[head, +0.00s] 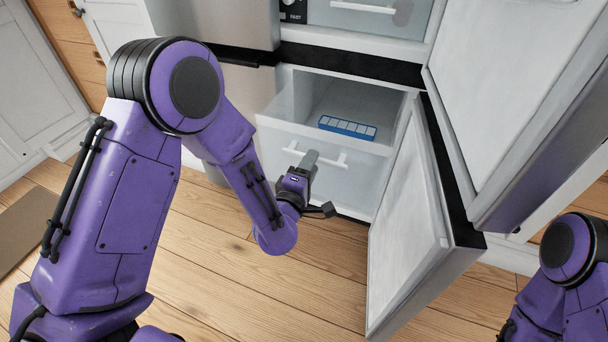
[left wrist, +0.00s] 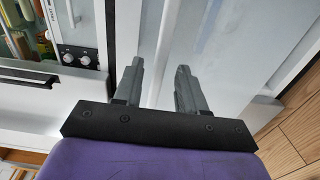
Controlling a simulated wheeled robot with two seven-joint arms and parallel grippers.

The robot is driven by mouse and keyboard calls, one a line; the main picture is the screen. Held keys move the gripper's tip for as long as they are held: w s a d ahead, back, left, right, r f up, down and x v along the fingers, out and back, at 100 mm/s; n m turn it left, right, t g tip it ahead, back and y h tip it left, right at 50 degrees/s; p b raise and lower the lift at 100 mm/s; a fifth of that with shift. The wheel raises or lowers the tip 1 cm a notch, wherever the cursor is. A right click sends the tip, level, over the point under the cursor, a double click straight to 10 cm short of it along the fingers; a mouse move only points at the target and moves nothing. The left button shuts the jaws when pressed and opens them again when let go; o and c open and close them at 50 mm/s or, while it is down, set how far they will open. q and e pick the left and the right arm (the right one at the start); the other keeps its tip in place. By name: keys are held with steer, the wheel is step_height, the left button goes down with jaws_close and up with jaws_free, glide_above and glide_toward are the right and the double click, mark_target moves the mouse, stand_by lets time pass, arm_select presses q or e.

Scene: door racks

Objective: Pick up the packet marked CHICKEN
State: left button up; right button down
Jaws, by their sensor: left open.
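No packet marked CHICKEN shows in either view. A pale, see-through freezer drawer (head: 270,130) stands pulled out, and its white handle (head: 335,161) is on its front. Inside the drawer lies a blue and white tray-like item (head: 347,127); no word is legible on it. My left gripper (head: 311,160) is in front of the drawer handle and hides part of it; I cannot tell whether it touches. My right gripper is out of the picture.
A lower freezer door (head: 408,220) stands open to the right of the drawer. A larger upper door (head: 510,90) is also open. A closed upper drawer (head: 365,15) is above. Wooden floor (head: 260,290) is clear in front. Two knobs (left wrist: 76,59) show at left.

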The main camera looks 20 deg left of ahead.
arm_select(q)
steer(key=s, duration=0.8)
steer(key=shift+s+a, duration=0.15)
steer(key=shift+a, duration=0.1)
